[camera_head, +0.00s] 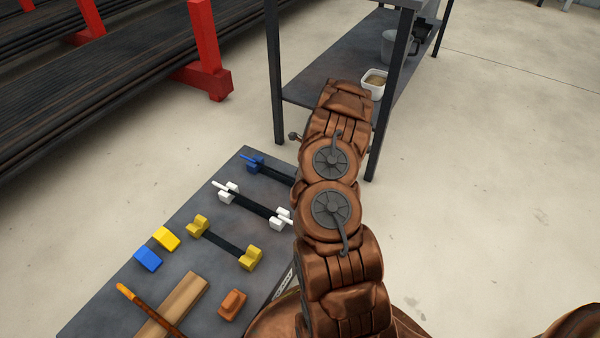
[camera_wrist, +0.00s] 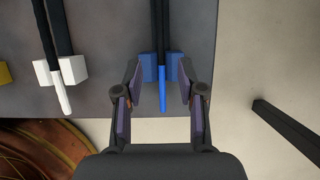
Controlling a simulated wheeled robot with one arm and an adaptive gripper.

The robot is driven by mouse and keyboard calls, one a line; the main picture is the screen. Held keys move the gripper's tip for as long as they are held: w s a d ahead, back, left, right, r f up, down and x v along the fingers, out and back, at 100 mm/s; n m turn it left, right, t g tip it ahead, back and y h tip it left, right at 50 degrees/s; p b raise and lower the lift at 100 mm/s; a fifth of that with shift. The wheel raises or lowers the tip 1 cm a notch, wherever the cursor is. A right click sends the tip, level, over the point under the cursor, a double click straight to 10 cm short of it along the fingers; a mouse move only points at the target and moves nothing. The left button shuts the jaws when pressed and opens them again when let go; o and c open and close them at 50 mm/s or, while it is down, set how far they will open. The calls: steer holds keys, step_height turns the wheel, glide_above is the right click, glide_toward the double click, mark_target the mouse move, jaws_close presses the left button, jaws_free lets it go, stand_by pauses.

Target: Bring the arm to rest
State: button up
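My arm (camera_head: 332,208) reaches up over the right edge of the grey table (camera_head: 190,225) in the head view and hides my gripper there. In the wrist view my gripper (camera_wrist: 160,78) is open, its two fingers wide apart with nothing held between them. The blue-ended dark bar (camera_wrist: 161,28) lies on the table. Its blue blocks and blue strip (camera_wrist: 162,95) appear between the fingers, with gaps on both sides. Height above it is hard to judge. The other blue end (camera_head: 255,163) shows in the head view.
A white-ended bar (camera_head: 255,206), a yellow-ended bar (camera_head: 226,243), yellow and blue blocks (camera_head: 148,259), a wooden plank (camera_head: 175,305) and an orange-brown block (camera_head: 232,305) lie on the table. A shelf unit (camera_head: 325,72) stands behind my arm. Open floor (camera_head: 500,180) lies right.

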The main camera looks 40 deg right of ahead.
steer(key=shift+v, duration=1.25)
steer(key=shift+w, duration=0.1)
steer(key=a+r+n+g+y+p, duration=0.1)
steer(key=a+r+n+p, duration=0.5)
steer(key=a+r, duration=0.7)
steer(key=a+r+n+y+p, duration=0.2)
steer(key=a+r+n+p, duration=0.5)
steer(key=r, duration=1)
steer(key=s+a+r+n+g+p, duration=0.25)
steer(key=s+a+r+n, duration=0.2)
steer(key=a+r, duration=0.6)
steer(key=s+a+r+n+h+p, duration=0.1)
steer(key=s+a+r+n+p, duration=0.15)
steer(key=s+r, duration=0.35)
steer(key=s+a+r+n+g+p, duration=0.1)
steer(key=s+a+r+n+p, duration=0.1)
steer(key=s+r+n+p, duration=0.25)
steer(key=s+a+r+n+h+p, duration=0.1)
steer(key=s+a+r+p, duration=0.2)
steer(key=s+r, duration=0.35)
steer(key=s+r+n+g+h+p, duration=0.1)
steer(key=s+r+n+p, duration=0.5)
steer(key=s, duration=1)
step_height(320, 180, up, 5)
steer(key=h+p, duration=0.1)
steer(key=p, duration=0.1)
steer(key=shift+s+d+f+n+p, duration=0.15)
steer(key=shift+d+f+n+p, duration=0.05)
steer(key=shift+d+n+p, duration=0.2)
